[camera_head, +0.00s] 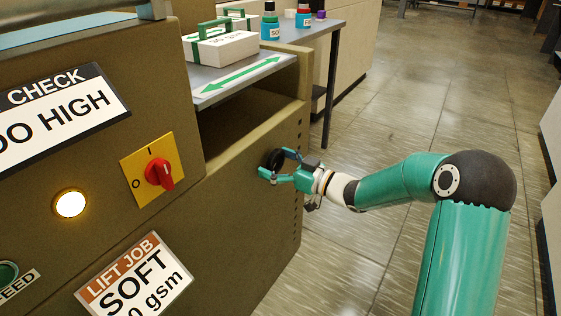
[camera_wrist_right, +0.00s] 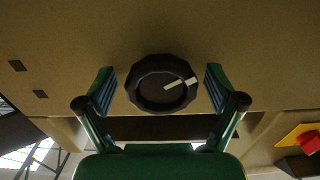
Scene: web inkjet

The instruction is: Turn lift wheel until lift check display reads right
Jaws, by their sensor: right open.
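The lift wheel (camera_head: 272,160) is a small black round knob on the brown machine's side panel. In the right wrist view the wheel (camera_wrist_right: 150,97) shows a white pointer mark toward its right side. My right gripper (camera_wrist_right: 160,90) is open, with one finger on each side of the wheel and a gap to it on both sides. In the head view my right gripper (camera_head: 278,165) is at the wheel. The lift check display (camera_head: 55,115) is cut off at the left edge; its visible part reads "OO HIGH". My left gripper is not in view.
A red rotary switch on a yellow plate (camera_head: 135,190), a lit round lamp (camera_head: 70,204) and a "LIFT JOB SOFT" label (camera_head: 135,278) are on the machine front. The floor at right is clear.

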